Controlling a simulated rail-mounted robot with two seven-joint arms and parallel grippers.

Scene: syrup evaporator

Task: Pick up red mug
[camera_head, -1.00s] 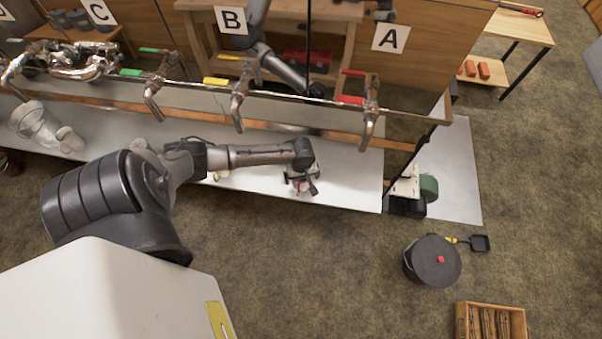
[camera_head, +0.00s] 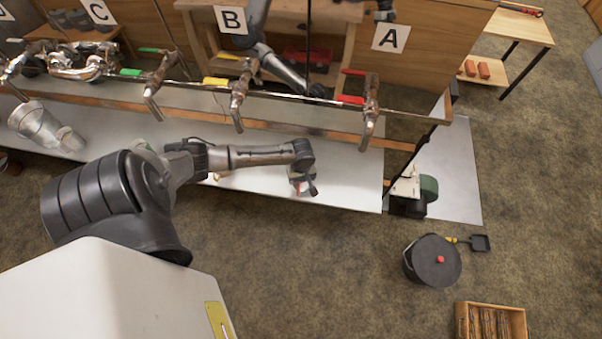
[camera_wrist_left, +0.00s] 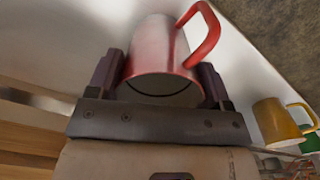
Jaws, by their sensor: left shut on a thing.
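The red mug (camera_wrist_left: 150,50) fills the middle of the left wrist view, with its handle at the upper right. My left gripper (camera_wrist_left: 158,78) is shut on it, one finger on each side of its body. In the head view my left gripper (camera_head: 302,186) is over the white bench, below the red-handled tap. Only a small red part of the mug shows there; my wrist and fingers hide most of it. I cannot tell whether the mug touches the bench. My right gripper does not clearly show.
A yellow mug (camera_wrist_left: 277,122) stands near my left gripper. Taps with red (camera_head: 369,108), yellow and green handles line the rail behind the bench (camera_head: 345,185). A dark lidded pot (camera_head: 433,262) is on the floor at right.

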